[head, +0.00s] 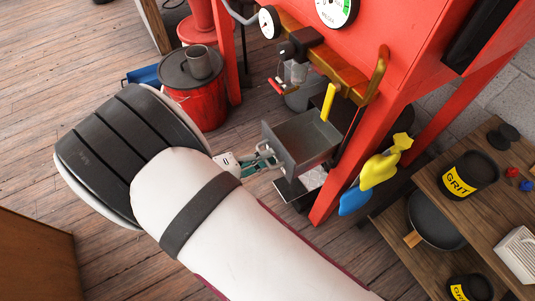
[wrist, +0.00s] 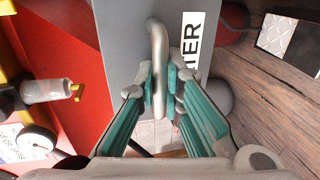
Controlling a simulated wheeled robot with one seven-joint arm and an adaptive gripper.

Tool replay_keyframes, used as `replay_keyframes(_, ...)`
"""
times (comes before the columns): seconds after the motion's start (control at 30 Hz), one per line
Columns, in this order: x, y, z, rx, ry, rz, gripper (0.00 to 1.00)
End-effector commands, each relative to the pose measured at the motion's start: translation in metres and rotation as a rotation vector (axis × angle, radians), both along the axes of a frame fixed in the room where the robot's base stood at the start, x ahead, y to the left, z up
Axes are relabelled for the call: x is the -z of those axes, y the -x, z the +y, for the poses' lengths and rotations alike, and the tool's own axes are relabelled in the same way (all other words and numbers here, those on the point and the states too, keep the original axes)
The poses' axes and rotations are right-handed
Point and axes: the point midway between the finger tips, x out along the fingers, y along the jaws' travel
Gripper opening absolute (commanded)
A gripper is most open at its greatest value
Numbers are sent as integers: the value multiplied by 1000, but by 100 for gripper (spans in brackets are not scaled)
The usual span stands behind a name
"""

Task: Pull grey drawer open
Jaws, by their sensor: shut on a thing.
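The grey drawer (head: 303,137) stands out from under the red cabinet (head: 385,60), and its open top shows the inside. Its grey front panel (wrist: 133,40) fills the middle of the wrist view, with a white label reading "TER" (wrist: 190,45) on it. My gripper (head: 268,157) is at the drawer's front. In the wrist view my gripper (wrist: 160,85) has its teal fingers shut on the drawer's metal handle (wrist: 156,45). My white arm hides part of the floor in the head view.
A red bucket (head: 195,95) with a dark lid stands left of the drawer. A wooden shelf (head: 480,205) holds a black "GRIT" tin (head: 468,176).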

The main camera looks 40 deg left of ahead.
Motion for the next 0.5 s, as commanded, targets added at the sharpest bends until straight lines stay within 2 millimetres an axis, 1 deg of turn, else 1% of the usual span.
replay_keyframes(0.07, 0, 0, 1, -4, -1, 1, 0)
replay_keyframes(0.1, 0, 0, 1, -4, -1, 1, 15)
replay_keyframes(0.17, 0, 0, 1, -3, -1, 1, 29)
replay_keyframes(0.5, -2, 0, 0, -1, 0, 0, 29)
